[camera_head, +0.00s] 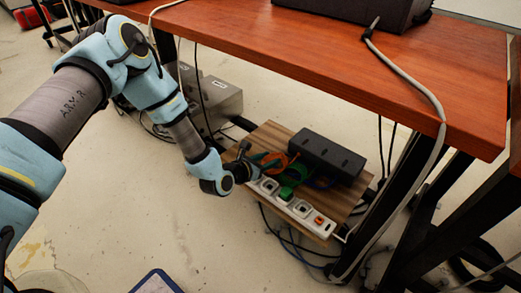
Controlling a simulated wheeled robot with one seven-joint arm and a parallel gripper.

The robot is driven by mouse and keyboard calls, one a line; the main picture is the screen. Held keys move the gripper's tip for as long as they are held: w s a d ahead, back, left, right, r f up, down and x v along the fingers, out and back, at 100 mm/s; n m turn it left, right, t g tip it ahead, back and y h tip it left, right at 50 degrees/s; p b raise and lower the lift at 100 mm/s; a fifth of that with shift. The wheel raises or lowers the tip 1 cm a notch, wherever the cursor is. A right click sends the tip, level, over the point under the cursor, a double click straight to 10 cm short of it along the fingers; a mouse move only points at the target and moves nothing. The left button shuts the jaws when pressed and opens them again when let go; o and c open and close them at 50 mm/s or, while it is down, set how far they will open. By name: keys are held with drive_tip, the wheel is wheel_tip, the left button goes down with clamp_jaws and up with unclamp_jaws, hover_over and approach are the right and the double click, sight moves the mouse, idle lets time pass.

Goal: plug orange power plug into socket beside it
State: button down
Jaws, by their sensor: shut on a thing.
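My gripper (254,171) is low over the wooden board (266,134), at the left end of the white power strip (310,213). It is shut on the orange power plug; the orange part (275,162) shows just right of the fingers. The fingers hide much of the plug, and I cannot tell whether its prongs touch a socket. The strip has several sockets in a row. A green plug (285,194) sits at the strip's middle, and an orange switch (319,221) is at its right end.
A black box (326,157) stands on the board behind the strip, with coloured cables in front of it. The red-brown table (330,60) hangs over the area. Its dark leg and loose cables are at right. A grey box (215,101) stands behind left. The floor in front is mostly open.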

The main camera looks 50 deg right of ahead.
drive_tip(key=shift+s+a, duration=0.1)
drive_tip(key=shift+s, duration=0.45)
drive_tip(key=shift+f, duration=0.15)
drive_tip(key=shift+f+b, duration=2.15)
drive_tip(key=shift+f, duration=2.05)
drive_tip(key=shift+f, duration=0.35)
drive_tip(key=shift+c, duration=1.7)
unclamp_jaws()
drive_tip(key=p+v, duration=0.3)
drive_tip(key=v, duration=0.7)
drive_tip(key=shift+a, duration=0.4)
drive_tip(key=shift+r, duration=0.1)
